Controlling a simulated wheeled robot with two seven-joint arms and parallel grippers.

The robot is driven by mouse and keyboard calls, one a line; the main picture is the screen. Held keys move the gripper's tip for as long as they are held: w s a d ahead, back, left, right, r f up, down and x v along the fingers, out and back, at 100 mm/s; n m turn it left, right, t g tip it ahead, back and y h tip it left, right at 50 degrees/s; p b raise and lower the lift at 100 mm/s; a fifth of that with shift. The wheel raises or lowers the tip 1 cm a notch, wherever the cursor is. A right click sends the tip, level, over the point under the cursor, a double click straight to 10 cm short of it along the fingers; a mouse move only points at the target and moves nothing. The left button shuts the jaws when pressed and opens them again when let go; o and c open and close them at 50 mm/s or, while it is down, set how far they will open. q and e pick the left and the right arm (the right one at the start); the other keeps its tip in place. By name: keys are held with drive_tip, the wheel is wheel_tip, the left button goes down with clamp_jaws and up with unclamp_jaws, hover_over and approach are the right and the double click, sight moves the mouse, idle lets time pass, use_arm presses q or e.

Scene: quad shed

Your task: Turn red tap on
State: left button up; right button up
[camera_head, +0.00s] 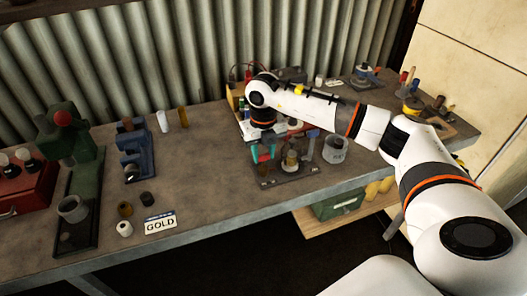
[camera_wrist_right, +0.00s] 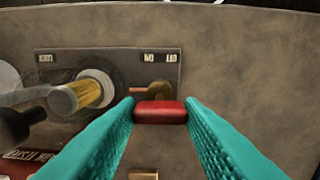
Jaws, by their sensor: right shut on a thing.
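The red tap handle (camera_wrist_right: 160,111) is a small red bar in the right wrist view, with a brass-coloured part behind it on a dark plate (camera_wrist_right: 112,58). My right gripper (camera_wrist_right: 160,106) has its teal fingers on both sides of the red handle, shut on it. In the head view my right gripper (camera_head: 263,154) reaches down from above over the left part of the dark plate (camera_head: 287,180) at the bench's front. The red handle is mostly hidden by the fingers there. My left gripper is not in view.
Beside the handle on the plate stands a yellowish cylinder (camera_wrist_right: 85,94). A grey cup (camera_head: 335,150) stands right of the plate. A GOLD sign (camera_head: 160,223), a green press (camera_head: 75,160) and a blue tool (camera_head: 135,152) are on the left. The bench between is clear.

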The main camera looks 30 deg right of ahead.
sight(263, 154)
drive_tip(key=o, duration=1)
drive_tip(key=shift+r, duration=0.15)
wheel_tip(263, 154, up, 12)
drive_tip(key=b, duration=0.2)
drive_tip(key=shift+b, duration=0.4)
